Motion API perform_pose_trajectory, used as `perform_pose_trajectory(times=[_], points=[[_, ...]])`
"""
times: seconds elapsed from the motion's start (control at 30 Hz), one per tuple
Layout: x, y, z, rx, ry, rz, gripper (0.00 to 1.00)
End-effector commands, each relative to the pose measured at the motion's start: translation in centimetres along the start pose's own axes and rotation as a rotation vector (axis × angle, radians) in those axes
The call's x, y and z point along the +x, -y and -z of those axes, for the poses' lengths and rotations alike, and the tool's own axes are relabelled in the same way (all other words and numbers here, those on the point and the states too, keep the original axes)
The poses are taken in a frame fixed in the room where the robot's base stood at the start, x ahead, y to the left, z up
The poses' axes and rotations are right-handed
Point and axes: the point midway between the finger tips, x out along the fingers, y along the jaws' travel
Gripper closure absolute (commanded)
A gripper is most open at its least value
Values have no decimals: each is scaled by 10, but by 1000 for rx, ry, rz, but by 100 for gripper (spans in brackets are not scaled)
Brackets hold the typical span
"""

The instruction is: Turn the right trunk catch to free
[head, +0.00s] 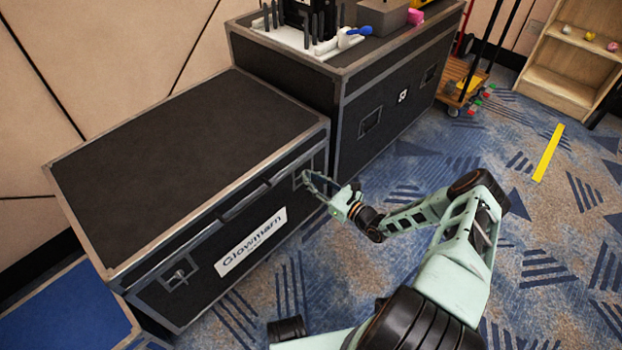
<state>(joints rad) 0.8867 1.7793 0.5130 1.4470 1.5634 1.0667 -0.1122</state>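The trunk (180,150) is a black case with metal edges and a closed lid; its front has a white label (251,243) reading "Glowmarn". The left catch (178,275) is a metal fitting on the left of the trunk's front. I cannot tell whether the fingers touch or grip the catch, or how the catch is turned.
A taller black case (385,105) stands right behind the trunk, with a white rack (300,40) and other items on top. A blue-topped case (70,312) is at the lower left. A wooden cart (462,78) and shelf (565,65) stand farther back. Patterned carpet lies open at right.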

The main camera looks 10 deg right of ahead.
Motion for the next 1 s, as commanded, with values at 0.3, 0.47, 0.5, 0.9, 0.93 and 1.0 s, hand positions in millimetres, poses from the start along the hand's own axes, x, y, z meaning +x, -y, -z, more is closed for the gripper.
perform_pose_trajectory(times=[0.3, 0.47, 0.5, 0.9, 0.93, 1.0], points=[[-39, 1, 0, 2, -1, 4, 78], [-74, 2, 0, 0, -1, 3, 78], [-82, 1, 0, 0, -1, 2, 78], [-119, 0, 0, 0, 0, -1, 78], [-120, 0, 0, 0, 0, -1, 78], [-120, 0, 0, 0, 0, -1, 78]])
